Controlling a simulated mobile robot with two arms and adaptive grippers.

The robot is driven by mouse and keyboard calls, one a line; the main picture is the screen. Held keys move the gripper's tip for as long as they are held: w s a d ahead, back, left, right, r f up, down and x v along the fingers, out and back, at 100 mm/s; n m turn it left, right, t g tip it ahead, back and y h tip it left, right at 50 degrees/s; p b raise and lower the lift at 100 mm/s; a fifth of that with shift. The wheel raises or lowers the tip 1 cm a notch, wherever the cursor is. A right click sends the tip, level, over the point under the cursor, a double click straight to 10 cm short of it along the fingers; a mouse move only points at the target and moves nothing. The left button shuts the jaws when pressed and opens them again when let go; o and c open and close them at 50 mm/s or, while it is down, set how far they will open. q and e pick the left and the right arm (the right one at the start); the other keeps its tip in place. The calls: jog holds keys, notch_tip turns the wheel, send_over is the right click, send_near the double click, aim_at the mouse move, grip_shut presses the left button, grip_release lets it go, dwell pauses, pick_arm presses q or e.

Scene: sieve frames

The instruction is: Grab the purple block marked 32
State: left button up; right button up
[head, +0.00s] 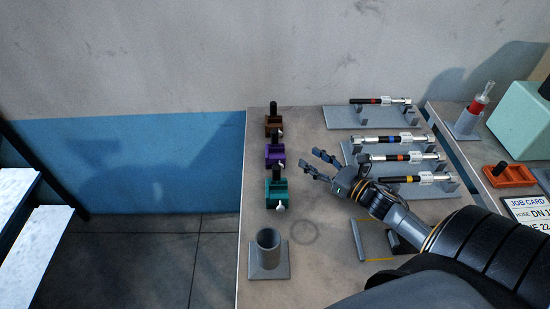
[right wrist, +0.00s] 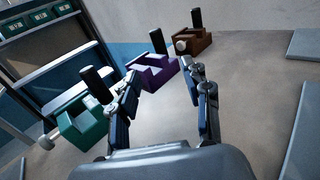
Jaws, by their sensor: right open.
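The purple block (head: 275,157) stands at the left side of the table, between a brown block (head: 273,125) behind it and a teal block (head: 279,193) in front. Each has a black upright handle. No number is legible on them. My right gripper (head: 318,163) is open and empty, to the right of the purple block and apart from it in the head view. In the right wrist view the purple block (right wrist: 152,72) lies ahead, beyond and between the open fingers (right wrist: 165,95). The teal block (right wrist: 83,122) is left and the brown block (right wrist: 192,50) farther back. My left gripper is not seen.
Grey racks (head: 368,117) holding rod-like tools stand on the right of the table. A grey cup holder (head: 268,256) stands at the front left. An orange block (head: 509,175) and a job card (head: 528,211) lie on a second surface at right.

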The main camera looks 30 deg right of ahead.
jog(key=b, duration=0.2)
send_near(277, 139)
jog(key=x, duration=0.4)
jog(key=shift+w+d, duration=0.25)
jog(key=shift+w, duration=0.05)
jog(key=shift+b+x, duration=0.7)
jog(key=shift+x, duration=1.95)
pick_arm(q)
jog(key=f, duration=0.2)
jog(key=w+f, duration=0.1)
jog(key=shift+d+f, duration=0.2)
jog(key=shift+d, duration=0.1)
pick_arm(e)
jog(key=shift+s+a, duration=0.1)
jog(key=shift+a, duration=0.1)
jog(key=shift+c, duration=0.4)
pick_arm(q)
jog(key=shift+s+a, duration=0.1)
pick_arm(e)
grip_shut()
